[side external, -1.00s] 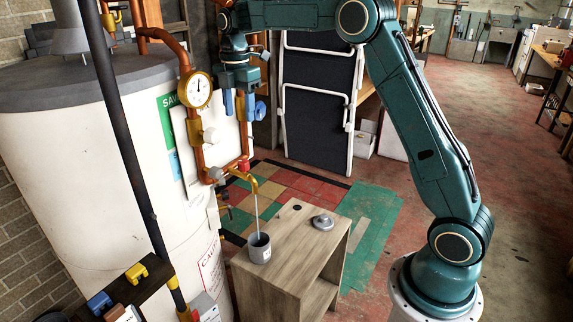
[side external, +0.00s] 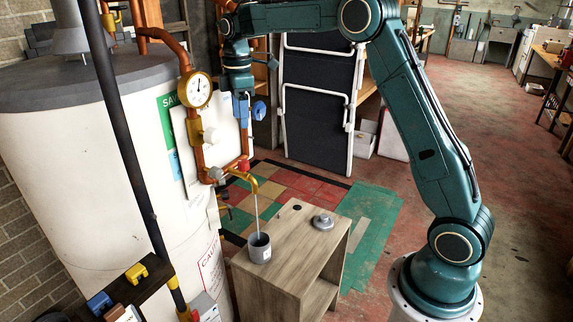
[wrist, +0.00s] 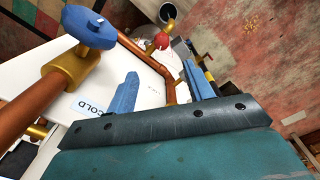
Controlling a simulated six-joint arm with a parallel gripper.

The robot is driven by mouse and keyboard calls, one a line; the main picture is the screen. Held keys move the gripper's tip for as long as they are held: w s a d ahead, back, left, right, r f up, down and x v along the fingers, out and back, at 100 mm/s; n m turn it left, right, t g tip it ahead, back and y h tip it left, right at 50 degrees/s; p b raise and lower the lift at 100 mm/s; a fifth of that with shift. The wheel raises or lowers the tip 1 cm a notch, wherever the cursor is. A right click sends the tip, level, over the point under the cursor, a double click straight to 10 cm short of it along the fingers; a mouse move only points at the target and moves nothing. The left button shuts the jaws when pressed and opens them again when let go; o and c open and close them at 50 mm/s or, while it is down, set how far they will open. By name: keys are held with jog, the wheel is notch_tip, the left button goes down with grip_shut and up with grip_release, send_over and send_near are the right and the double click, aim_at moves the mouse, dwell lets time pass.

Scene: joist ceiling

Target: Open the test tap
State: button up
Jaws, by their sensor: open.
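The test tap is a brass spout (side external: 248,179) with a red handle (side external: 243,166), low on the copper pipework beside the white tank. The red handle also shows in the wrist view (wrist: 162,41). A thin pale line runs from the spout to a grey cup (side external: 259,249); I cannot tell whether it is water or a rod. The cup also shows in the wrist view (wrist: 167,11). My gripper (side external: 240,112) is above the tap, apart from it, with fingers pointing down. In the wrist view its blue fingers (wrist: 160,88) are apart with nothing held between them.
A blue valve handle (side external: 259,110) is close to my fingers, also at upper left in the wrist view (wrist: 88,28). A gauge (side external: 195,89) and copper pipes stand left. The cup and a grey lid (side external: 323,221) sit on a wooden cabinet (side external: 290,235). Floor right is clear.

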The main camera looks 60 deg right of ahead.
jog(key=f+m, duration=0.1)
jog(key=m, duration=1.8)
send_over(243, 161)
notch_tip(243, 161, down, 4)
jog(key=shift+f, duration=0.25)
jog(key=shift+f, duration=3.75)
jog(key=shift+c, duration=0.2)
jog(key=c, duration=0.9)
